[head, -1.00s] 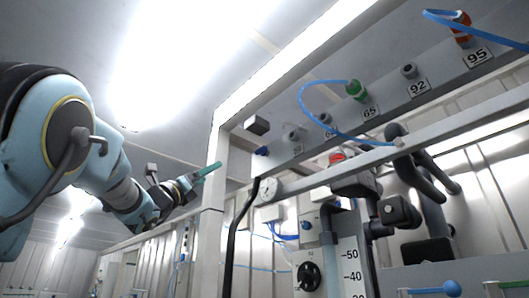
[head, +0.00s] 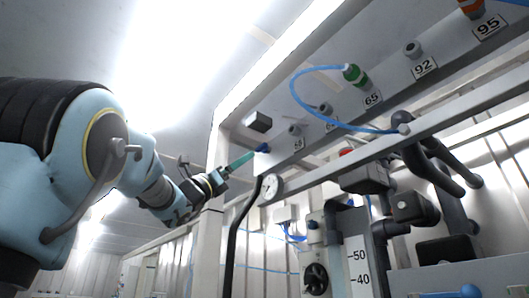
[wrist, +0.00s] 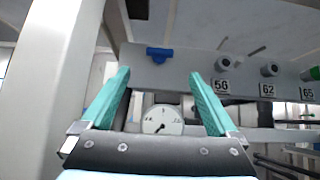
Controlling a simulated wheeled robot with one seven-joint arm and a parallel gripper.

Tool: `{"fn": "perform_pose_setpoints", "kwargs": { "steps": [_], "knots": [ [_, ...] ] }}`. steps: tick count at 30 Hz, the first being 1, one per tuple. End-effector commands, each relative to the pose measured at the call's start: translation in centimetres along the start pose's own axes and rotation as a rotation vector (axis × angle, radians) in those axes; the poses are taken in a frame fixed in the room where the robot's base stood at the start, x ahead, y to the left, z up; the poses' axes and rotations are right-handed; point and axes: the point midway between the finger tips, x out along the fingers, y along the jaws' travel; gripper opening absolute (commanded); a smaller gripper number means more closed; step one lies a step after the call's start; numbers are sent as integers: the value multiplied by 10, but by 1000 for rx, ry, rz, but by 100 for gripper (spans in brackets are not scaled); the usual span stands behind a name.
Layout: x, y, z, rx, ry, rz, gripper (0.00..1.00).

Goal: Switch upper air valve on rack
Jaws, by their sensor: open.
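The upper air valve is a small blue handle (wrist: 159,54) on the left end of the grey rack panel (wrist: 185,68) in the wrist view. My gripper (wrist: 160,75) has two teal fingers, open and empty. The valve lies between and beyond the fingertips in the wrist view, with no visible contact. In the head view my gripper (head: 250,157) reaches from the left towards the valve; its fingers overlap there.
A round gauge (wrist: 162,120) is below the valve. Numbered ports, including a green connector (head: 355,75) with a blue hose, run to the right. A white frame post (wrist: 45,90) stands close at left.

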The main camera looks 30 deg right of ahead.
Motion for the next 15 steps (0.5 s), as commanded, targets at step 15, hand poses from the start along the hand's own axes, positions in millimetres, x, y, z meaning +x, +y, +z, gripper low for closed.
{"fn": "perform_pose_setpoints", "kwargs": {
  "steps": [15],
  "knots": [
    [79,0,5,3,2,0,95]
  ]
}}
